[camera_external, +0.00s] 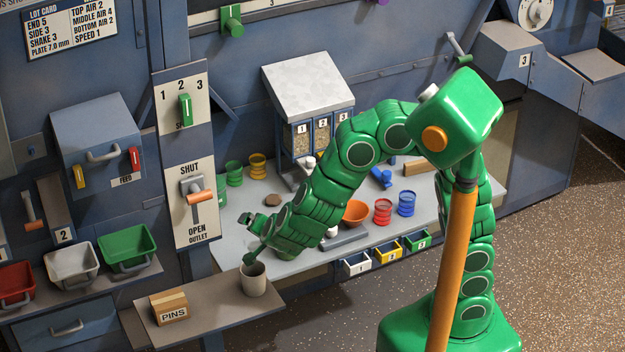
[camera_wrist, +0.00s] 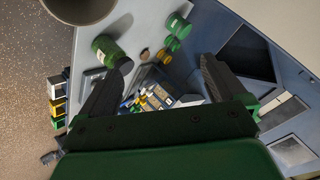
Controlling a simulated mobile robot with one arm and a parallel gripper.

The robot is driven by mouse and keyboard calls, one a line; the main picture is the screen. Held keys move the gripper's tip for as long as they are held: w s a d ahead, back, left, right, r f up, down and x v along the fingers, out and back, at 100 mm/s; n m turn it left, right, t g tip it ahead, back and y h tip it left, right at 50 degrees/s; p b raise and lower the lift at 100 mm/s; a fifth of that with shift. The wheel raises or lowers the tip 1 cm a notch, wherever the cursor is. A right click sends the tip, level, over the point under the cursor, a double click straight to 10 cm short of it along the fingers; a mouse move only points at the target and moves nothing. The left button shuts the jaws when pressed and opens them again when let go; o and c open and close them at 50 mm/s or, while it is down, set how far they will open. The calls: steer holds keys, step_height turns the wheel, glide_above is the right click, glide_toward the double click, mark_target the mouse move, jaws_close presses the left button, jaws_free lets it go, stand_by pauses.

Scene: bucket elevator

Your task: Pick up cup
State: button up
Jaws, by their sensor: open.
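The cup, a plain beige-grey one (camera_external: 254,281), stands upright on the low grey shelf (camera_external: 215,311) at the front. My gripper (camera_external: 248,238) is open and empty. It is tilted, with one finger up and left and the lower finger at the cup's rim in the external view. I cannot tell whether that finger touches the cup or only overlaps it. In the wrist view my gripper (camera_wrist: 165,64) has its fingers wide apart with nothing held between them. A dark rounded form, apparently the cup (camera_wrist: 80,8), is cut off at the top left there, outside the fingers.
A PINS box (camera_external: 169,307) sits left of the cup. Behind is the workbench (camera_external: 235,220) with green and yellow cups (camera_external: 257,166), a brown disc (camera_external: 273,200), an orange bowl (camera_external: 356,212) and a hopper (camera_external: 310,90). The outlet lever panel (camera_external: 193,235) stands close left.

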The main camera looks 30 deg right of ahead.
mark_target(250, 268)
steer(key=s+a+f+n+t, duration=0.1)
steer(key=s+f+n, duration=0.1)
steer(key=n, duration=0.1)
steer(key=s+a+f+n+t, duration=0.1)
steer(key=s+a+f+n, duration=0.1)
steer(key=s+n, duration=0.1)
steer(key=s+a+f+n, duration=0.1)
steer(key=s+f+n, duration=0.1)
steer(key=s+n, duration=0.1)
steer(key=shift+s+a+f+t, duration=0.15)
steer(key=shift+a+f+t, duration=0.1)
steer(key=shift+t, duration=0.15)
steer(key=shift+s+a+f+n, duration=0.3)
steer(key=shift+s+n, duration=0.15)
steer(key=shift+n, duration=0.25)
steer(key=shift+x, duration=1.25)
steer(key=shift+d+x, duration=0.15)
steer(key=shift+x, duration=0.6)
steer(key=shift+d+x, duration=0.2)
steer(key=shift+x, duration=1.65)
steer(key=shift+r, duration=0.1)
steer(key=c, duration=1)
steer(key=shift+a, duration=0.1)
steer(key=shift+c, duration=0.2)
